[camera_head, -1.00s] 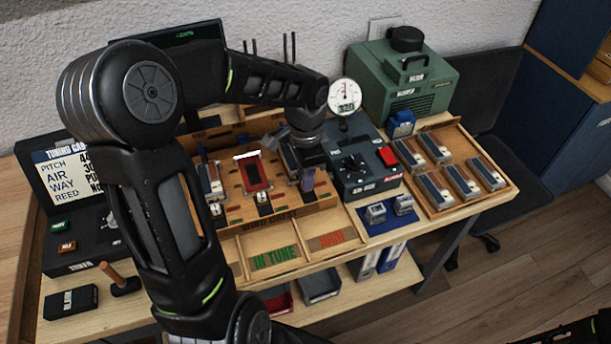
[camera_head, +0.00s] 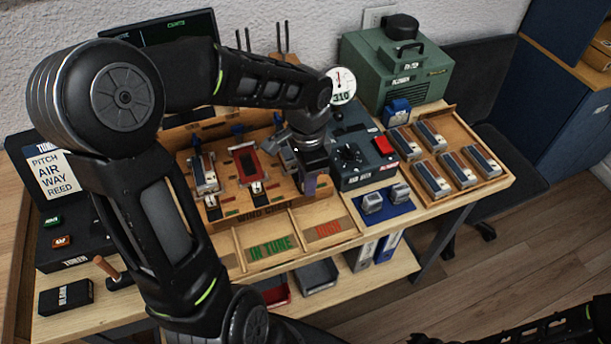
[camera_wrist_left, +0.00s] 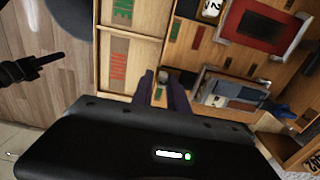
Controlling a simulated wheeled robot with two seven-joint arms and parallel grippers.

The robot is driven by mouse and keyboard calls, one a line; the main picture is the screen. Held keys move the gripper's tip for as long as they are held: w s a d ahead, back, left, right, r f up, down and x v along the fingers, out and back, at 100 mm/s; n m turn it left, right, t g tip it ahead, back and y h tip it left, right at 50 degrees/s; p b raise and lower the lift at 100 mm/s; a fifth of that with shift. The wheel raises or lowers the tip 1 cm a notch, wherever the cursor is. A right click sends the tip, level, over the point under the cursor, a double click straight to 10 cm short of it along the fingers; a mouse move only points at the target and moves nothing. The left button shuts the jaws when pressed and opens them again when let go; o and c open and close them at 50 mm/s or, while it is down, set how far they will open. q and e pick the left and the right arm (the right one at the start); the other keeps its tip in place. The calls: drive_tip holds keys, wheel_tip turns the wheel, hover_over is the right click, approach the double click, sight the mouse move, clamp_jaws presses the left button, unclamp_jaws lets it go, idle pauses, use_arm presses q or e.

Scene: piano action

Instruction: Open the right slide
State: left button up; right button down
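The wooden wind chest (camera_head: 228,211) stands mid-table, with a metal-framed reed block at left (camera_head: 204,174) and a red framed piece (camera_head: 247,164) in the middle. Small pale slide ends show at its front left and middle. My left gripper (camera_head: 311,182) points down at the chest's right front and hides the right slide in the head view. In the left wrist view its two purple-grey fingers (camera_wrist_left: 162,92) stand apart, with a small grey slide end (camera_wrist_left: 164,77) between their tips. Whether they grip it is unclear. My right gripper (camera_wrist_left: 48,66) shows dark at the wrist view's left edge.
A dark control box (camera_head: 361,172) with a red switch and round gauge (camera_head: 341,86) stands close right of my left gripper. Open trays marked in green and red (camera_head: 292,234) lie in front. A blue mat (camera_head: 385,208) holds two small blocks.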

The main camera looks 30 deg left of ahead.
use_arm(q)
drive_tip(key=o, duration=0.3)
drive_tip(key=shift+r, duration=0.15)
wheel_tip(320, 180, up, 8)
drive_tip(key=shift+f, duration=0.25)
idle(0.7)
